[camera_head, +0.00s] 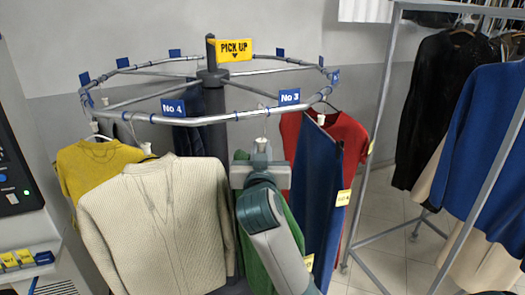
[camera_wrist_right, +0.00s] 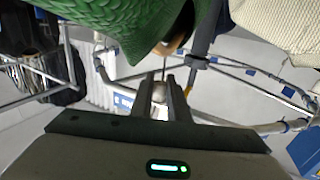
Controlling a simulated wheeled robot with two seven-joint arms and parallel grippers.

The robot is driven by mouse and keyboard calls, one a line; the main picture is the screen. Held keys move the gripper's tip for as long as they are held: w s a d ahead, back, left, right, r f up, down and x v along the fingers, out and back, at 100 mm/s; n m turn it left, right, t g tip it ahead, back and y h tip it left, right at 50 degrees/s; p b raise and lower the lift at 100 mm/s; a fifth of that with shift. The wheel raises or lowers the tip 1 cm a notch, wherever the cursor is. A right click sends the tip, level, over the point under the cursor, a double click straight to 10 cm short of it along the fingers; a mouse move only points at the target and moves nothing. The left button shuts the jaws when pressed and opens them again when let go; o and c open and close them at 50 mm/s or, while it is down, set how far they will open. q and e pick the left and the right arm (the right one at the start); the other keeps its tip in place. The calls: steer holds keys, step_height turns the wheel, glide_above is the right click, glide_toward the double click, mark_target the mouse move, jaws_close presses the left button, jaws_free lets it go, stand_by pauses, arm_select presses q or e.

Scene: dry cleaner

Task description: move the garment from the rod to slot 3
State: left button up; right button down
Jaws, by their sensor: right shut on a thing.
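The green knitted garment (camera_head: 248,235) hangs below the rail of a round carousel, partly hidden behind my right arm. It also shows close up in the wrist view (camera_wrist_right: 110,25). My right gripper (camera_head: 262,150) is shut on the pale neck of its hanger (camera_wrist_right: 160,92), just under the rail. I cannot tell whether the hook rests on the rail. The No 3 sign (camera_head: 289,97) is on the rail to the right of the gripper, and the No 4 sign (camera_head: 173,107) is to the left. My left gripper is not in view.
A cream sweater (camera_head: 160,225) and a yellow one (camera_head: 85,165) hang left. Blue trousers (camera_head: 318,190) and a red garment (camera_head: 350,140) hang close on the right. The PICK UP sign (camera_head: 234,49) tops the post. A grey rack (camera_head: 372,150) with clothes stands right.

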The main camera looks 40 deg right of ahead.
steer(key=shift+w+d, duration=0.1)
steer(key=shift+w, duration=0.25)
steer(key=shift+w+r, duration=0.1)
steer(key=shift+w, duration=0.15)
stand_by(0.3)
steer(key=shift+w+d+b, duration=0.15)
steer(key=shift+w+d, duration=0.1)
steer(key=shift+w, duration=0.65)
steer(key=shift+w+d+b, duration=0.1)
steer(key=shift+w+d, duration=0.1)
steer(key=shift+w, duration=0.65)
steer(key=shift+w+d+b, duration=0.15)
steer(key=shift+w+d, duration=0.1)
steer(key=shift+w, duration=0.65)
steer(key=shift+f+b, duration=1)
steer(key=shift+f, duration=0.6)
steer(key=shift+f, duration=0.2)
steer(key=c, duration=1.6)
jaws_free()
steer(key=shift+f, duration=0.1)
